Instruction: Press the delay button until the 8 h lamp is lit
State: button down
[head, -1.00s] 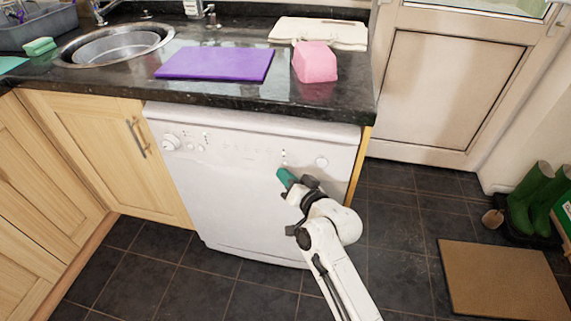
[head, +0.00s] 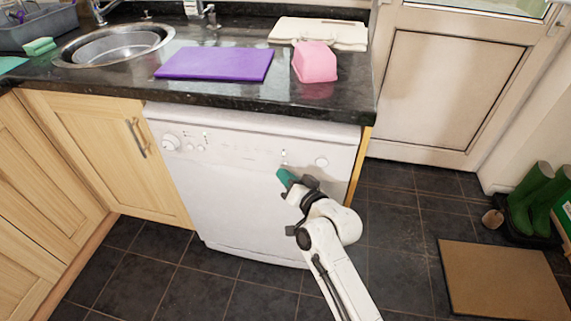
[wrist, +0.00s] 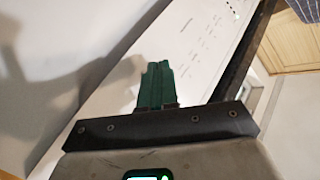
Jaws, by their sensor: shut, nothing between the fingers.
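The white dishwasher (head: 235,195) stands under the counter, with its control panel (head: 235,147) along the top of its front. A short column of tiny lamp marks (head: 284,154) sits on the panel's right part; their labels are too small to read, so I cannot tell which one is the 8 h lamp. I cannot make out the delay button; my gripper may hide it. My gripper (head: 281,175) has green fingers, shut and empty, just below those marks. In the wrist view the shut fingers (wrist: 155,85) point at the panel. Whether they touch it is unclear.
A round knob (head: 170,142) is at the panel's left and a round control (head: 321,162) at its right. A brown mat (head: 500,280) lies on the floor at right.

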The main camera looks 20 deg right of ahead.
dwell(0.4)
jog(key=shift+w+d+b, duration=0.25)
jog(key=shift+w+b, duration=0.05)
jog(key=shift+w, duration=0.05)
jog(key=shift+w+d, duration=0.2)
jog(key=shift+w, duration=0.05)
dwell(0.7)
jog(key=shift+s+a+p, duration=0.35)
jog(key=shift+s+a, duration=0.1)
jog(key=shift+s, duration=0.15)
dwell(0.4)
jog(key=shift+s+a+p, duration=0.75)
jog(key=shift+s+p, duration=0.3)
jog(key=shift+p, duration=0.1)
jog(key=shift+s+a+p, duration=0.7)
jog(key=shift+s+p, duration=0.3)
jog(key=shift+p, duration=0.1)
